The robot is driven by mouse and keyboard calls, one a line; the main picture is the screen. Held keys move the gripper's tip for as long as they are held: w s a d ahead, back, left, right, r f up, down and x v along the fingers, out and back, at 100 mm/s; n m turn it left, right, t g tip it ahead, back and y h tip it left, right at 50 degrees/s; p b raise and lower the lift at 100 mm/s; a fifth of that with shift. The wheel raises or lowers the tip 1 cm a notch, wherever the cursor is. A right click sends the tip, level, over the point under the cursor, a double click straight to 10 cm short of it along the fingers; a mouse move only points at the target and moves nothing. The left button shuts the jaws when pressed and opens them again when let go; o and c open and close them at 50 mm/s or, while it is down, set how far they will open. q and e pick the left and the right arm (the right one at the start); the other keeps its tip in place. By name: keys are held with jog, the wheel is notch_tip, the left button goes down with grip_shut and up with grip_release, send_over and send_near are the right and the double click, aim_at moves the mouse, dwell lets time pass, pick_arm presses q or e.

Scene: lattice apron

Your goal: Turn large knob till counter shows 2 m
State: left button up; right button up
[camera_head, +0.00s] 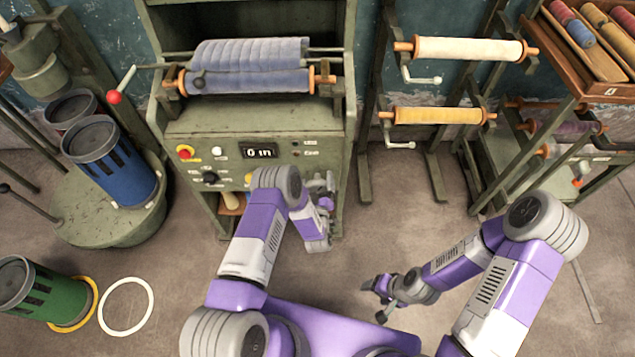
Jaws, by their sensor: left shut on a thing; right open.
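The counter (259,152) on the front panel of the green winding machine (190,125) reads 0 m. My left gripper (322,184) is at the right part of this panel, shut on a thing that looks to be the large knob. The gripper and wrist hide that knob almost wholly. A smaller black knob (210,178) shows uncovered at the panel's left. My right gripper (377,299) is open and empty, low above the floor, well away from the machine.
A blue-grey cloth roll (250,82) lies on the machine. A red button (185,152) and a white button (217,152) sit left of the counter. Racks with a cream roll (468,49) and a yellow roll (438,116) stand right. A blue canister (110,160) stands left.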

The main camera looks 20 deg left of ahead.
aim_at(317, 191)
pick_arm(q)
jog(key=shift+m, duration=0.6)
jog(key=o, duration=0.8)
jog(key=shift+s, duration=0.1)
jog(key=p+v, duration=0.2)
jog(key=v, duration=0.5)
jog(key=shift+s+d, duration=0.1)
jog(key=shift+s, duration=0.2)
